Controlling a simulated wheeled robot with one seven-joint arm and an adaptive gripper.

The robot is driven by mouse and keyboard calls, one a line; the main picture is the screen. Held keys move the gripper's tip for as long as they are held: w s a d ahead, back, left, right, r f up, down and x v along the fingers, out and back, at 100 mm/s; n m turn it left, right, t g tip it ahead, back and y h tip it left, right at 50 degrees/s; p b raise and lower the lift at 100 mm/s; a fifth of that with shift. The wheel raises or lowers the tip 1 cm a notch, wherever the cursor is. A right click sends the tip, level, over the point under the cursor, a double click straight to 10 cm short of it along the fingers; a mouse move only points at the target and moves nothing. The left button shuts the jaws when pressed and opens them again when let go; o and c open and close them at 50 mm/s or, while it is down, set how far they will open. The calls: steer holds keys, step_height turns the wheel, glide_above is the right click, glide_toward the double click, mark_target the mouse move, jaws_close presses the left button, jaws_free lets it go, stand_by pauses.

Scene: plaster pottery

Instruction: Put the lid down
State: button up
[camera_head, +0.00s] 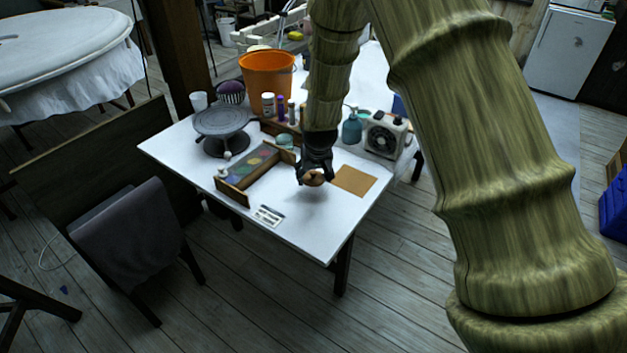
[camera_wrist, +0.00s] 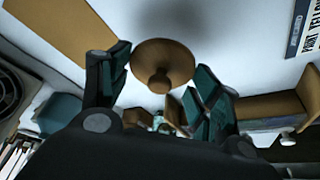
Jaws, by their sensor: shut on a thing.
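The lid (camera_head: 313,178) is a small round brown disc with a knob. In the wrist view the lid (camera_wrist: 150,53) shows its knob towards my gripper. My gripper (camera_head: 315,170) is shut on the lid, with its dark fingers on either side of it in the wrist view (camera_wrist: 165,80). It holds the lid over the white table (camera_head: 295,238), and a soft shadow lies on the tabletop beside it. The exact gap to the table is hard to tell. The finger contact is partly hidden.
A tan board (camera_head: 355,180) lies just right of the lid. A wooden tray (camera_head: 233,193) stands to the left, with a small printed card (camera_head: 268,215) in front. A turntable (camera_head: 221,121), orange bucket (camera_head: 266,75), bottles and a fan heater (camera_head: 385,135) stand behind. The front table area is clear.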

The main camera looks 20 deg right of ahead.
mark_target(314, 179)
steer(key=shift+f+p, duration=0.4)
steer(key=shift+f, duration=1.4)
steer(key=shift+f, duration=0.1)
steer(key=o, duration=0.9)
steer(key=b+v, duration=0.1)
steer(key=v, duration=1.1)
